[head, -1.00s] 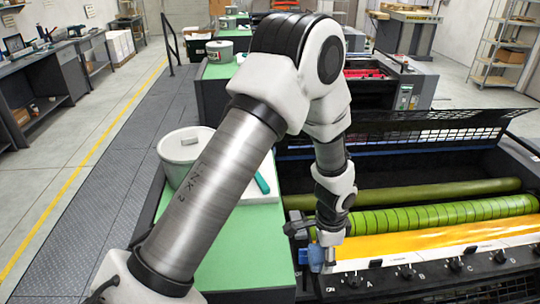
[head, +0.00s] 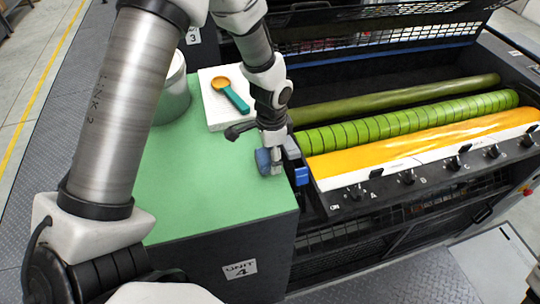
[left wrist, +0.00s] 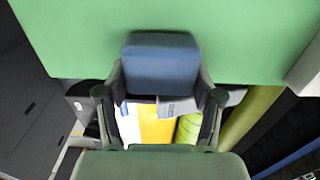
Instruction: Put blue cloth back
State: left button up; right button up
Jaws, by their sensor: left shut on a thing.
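The blue cloth (head: 263,161) is a small folded block held in my left gripper (head: 272,164). In the left wrist view the cloth (left wrist: 160,62) lies between the two fingers of the left gripper (left wrist: 160,98), which is shut on it. The cloth shows over the right edge of the green top (head: 205,185), beside the ink unit; I cannot tell whether it touches the top.
A white slab (head: 215,110) with a teal-handled orange scoop (head: 230,95) lies behind the gripper. A grey pot (head: 172,100) stands left of it. The ink unit (head: 350,195) with green rollers and orange ink is at the right. The green top's front is clear.

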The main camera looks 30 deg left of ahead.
pick_arm(q)
jog(key=shift+a+f, duration=0.15)
jog(key=shift+a, duration=0.15)
jog(key=o, duration=1.1)
jog(key=shift+s+a, duration=0.15)
jog(key=shift+a, duration=0.05)
jog(key=shift+d, duration=0.4)
notch_tip(320, 180, up, 12)
jog(key=b, duration=0.2)
jog(key=shift+a+b, duration=0.25)
jog(key=shift+b, duration=0.05)
pick_arm(e)
jog(key=shift+a+f, duration=0.2)
jog(key=shift+f, duration=1)
